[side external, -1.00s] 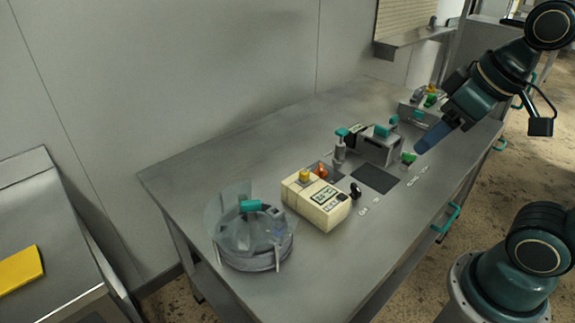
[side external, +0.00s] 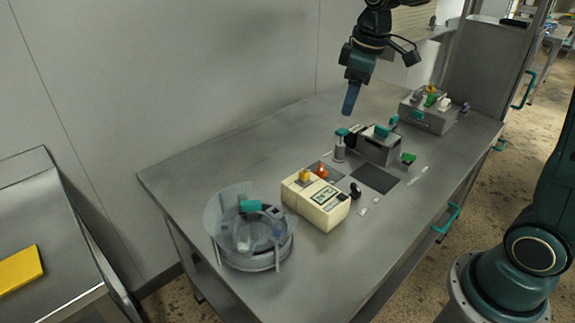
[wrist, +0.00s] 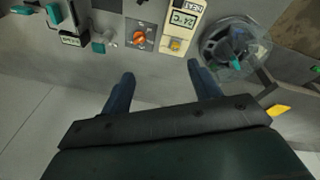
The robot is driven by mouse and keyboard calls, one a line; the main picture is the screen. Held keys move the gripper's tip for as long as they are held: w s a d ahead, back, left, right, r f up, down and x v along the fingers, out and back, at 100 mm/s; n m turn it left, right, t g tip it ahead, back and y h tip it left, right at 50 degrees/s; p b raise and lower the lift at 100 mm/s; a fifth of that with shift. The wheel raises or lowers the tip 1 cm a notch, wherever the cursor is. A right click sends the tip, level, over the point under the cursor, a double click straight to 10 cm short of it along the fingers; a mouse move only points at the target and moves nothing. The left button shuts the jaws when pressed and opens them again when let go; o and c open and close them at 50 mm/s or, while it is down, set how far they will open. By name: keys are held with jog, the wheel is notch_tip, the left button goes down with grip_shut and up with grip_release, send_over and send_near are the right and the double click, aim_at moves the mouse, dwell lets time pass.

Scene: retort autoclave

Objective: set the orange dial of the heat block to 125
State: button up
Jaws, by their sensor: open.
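The orange dial (side external: 321,171) sits on a small dark plate behind the cream heat block (side external: 318,205) in the side view. In the wrist view the orange dial (wrist: 140,38) shows at top centre, left of the cream block (wrist: 178,30), whose display appears to read 24 °C. A yellow part (side external: 304,175) sits on top of the block. My gripper (side external: 349,106) is high above the back of the table, apart from everything. In the wrist view my gripper (wrist: 160,80) is open and empty, both blue fingers spread. The dial's setting is too small to read.
A round clear-lidded vessel (side external: 252,240) with a teal handle stands left of the block. A teal-topped post (side external: 340,145) and a grey box (side external: 380,147) with teal parts stand right of the dial. The table's back left is clear.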

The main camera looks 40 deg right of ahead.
jog(key=w+d+f+n+g, duration=0.1)
jog(key=w+d+f+n, duration=0.1)
jog(key=w+d+f, duration=0.4)
jog(key=n+g, duration=0.1)
jog(key=n, duration=0.1)
send_over(321, 171)
jog(key=w+d, duration=0.1)
jog(key=w, duration=0.1)
notch_tip(321, 171, down, 9)
jog(key=shift+s, duration=0.2)
jog(key=shift+f, duration=6.85)
jog(key=c, duration=1)
